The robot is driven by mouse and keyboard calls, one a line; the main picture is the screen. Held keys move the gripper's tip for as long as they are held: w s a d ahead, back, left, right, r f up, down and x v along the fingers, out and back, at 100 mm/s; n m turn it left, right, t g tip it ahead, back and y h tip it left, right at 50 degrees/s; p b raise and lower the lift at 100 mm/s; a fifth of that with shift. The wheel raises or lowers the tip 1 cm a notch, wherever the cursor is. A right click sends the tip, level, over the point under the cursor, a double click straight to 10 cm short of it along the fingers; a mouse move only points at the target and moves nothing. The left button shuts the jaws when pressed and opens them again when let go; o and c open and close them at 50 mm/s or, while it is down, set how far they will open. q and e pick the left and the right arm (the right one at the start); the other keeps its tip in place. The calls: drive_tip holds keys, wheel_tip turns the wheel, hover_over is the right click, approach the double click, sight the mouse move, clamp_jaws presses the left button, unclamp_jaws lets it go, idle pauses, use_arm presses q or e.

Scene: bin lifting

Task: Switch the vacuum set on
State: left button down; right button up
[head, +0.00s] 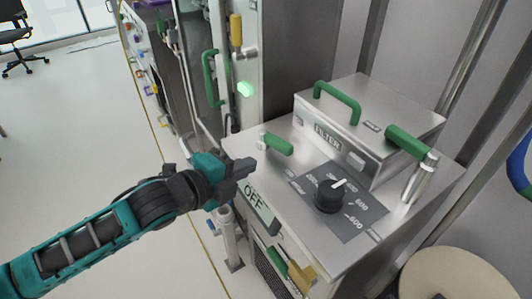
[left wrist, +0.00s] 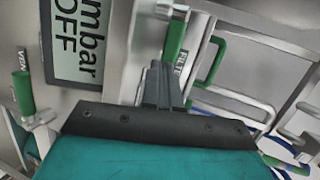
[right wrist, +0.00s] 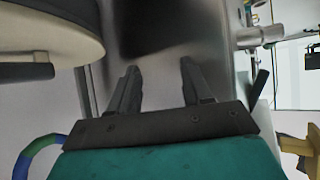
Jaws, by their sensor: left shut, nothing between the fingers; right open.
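The vacuum set (head: 290,215) is a steel cabinet with a display (head: 257,203) on its front that reads OFF. The display also shows large in the left wrist view (left wrist: 78,40), with "mbar" and "OFF". On its top are a black dial (head: 329,197) on a grey scale plate and a box marked FILTER (head: 345,140). My left gripper (head: 246,167) is shut and empty, beside the cabinet's front top edge, near a green lever (head: 278,145). Its closed fingers (left wrist: 161,88) show in the left wrist view. My right gripper (right wrist: 160,85) is open and empty, facing a steel surface.
A yellow handle (head: 302,277) sits low on the cabinet front. A green handle (head: 408,142) stands at the right of the top. A tall steel cabinet with a lit green lamp (head: 245,89) stands behind. A round cream-coloured thing (head: 455,275) is at bottom right.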

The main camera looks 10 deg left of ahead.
sight(277, 149)
use_arm(q)
drive_tip(key=x, duration=0.4)
drive_tip(key=r+x, duration=0.1)
drive_tip(key=x, duration=0.1)
drive_tip(key=shift+w+d, duration=0.2)
drive_tip(key=shift+w, duration=0.2)
use_arm(e)
drive_tip(key=shift+w+a, duration=0.1)
use_arm(q)
drive_tip(key=shift+w+d+r, duration=0.1)
drive_tip(key=shift+d, duration=0.1)
use_arm(e)
drive_tip(key=shift+s+f, duration=0.1)
drive_tip(key=shift+s, duration=0.3)
